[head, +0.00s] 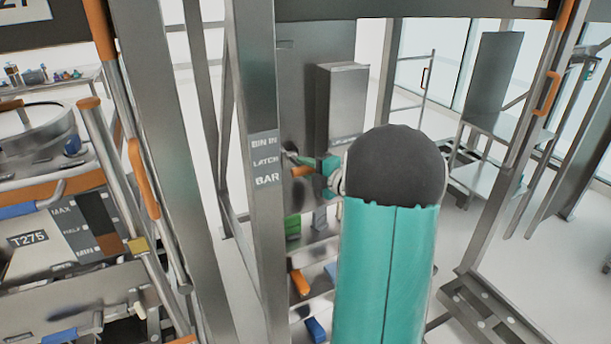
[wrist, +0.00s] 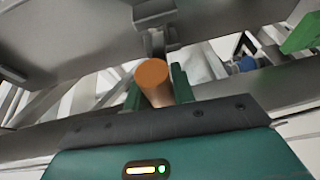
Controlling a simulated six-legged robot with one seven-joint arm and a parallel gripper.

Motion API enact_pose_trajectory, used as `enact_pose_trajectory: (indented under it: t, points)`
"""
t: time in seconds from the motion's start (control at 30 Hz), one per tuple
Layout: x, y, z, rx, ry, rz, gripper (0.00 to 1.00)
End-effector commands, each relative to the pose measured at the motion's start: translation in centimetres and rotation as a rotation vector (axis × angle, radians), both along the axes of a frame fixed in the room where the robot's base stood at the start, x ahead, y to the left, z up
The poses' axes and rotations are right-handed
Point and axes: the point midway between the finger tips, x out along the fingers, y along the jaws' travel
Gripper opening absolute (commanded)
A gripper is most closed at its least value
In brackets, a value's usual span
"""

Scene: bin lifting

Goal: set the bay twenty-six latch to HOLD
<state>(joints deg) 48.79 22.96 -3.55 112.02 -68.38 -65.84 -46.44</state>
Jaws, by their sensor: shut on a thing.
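An orange latch handle (head: 301,171) sticks out beside the grey upright post, in front of a grey back panel. In the wrist view its round orange end (wrist: 152,74) shows between my two green fingers. My gripper (head: 320,172) is shut on this handle; it also shows in the wrist view (wrist: 158,88). A grey metal piece (wrist: 155,14) stands just beyond the handle. The post carries a label plate (head: 265,165) reading BIN IN, LATCH, BAR. I see no HOLD mark and no bay number twenty-six. My arm hides what lies behind it.
A grey box (head: 342,100) is on the back panel, close above my gripper. The post (head: 255,80) stands just left of it. Green, orange and blue handles (head: 300,282) sit below. A T275 unit (head: 35,240) is at left. Open floor (head: 540,270) lies at right.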

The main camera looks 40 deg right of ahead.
Motion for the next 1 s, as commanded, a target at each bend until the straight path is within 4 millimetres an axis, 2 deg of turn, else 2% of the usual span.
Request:
enact_pose_trajectory:
  t: [0.4,1.0]
  points:
    - [0.9,-0.1,3.0,-0.005,-0.017,0.003,0.00]
    - [1.2,-0.1,3.6,-0.006,-0.019,0.005,0.00]
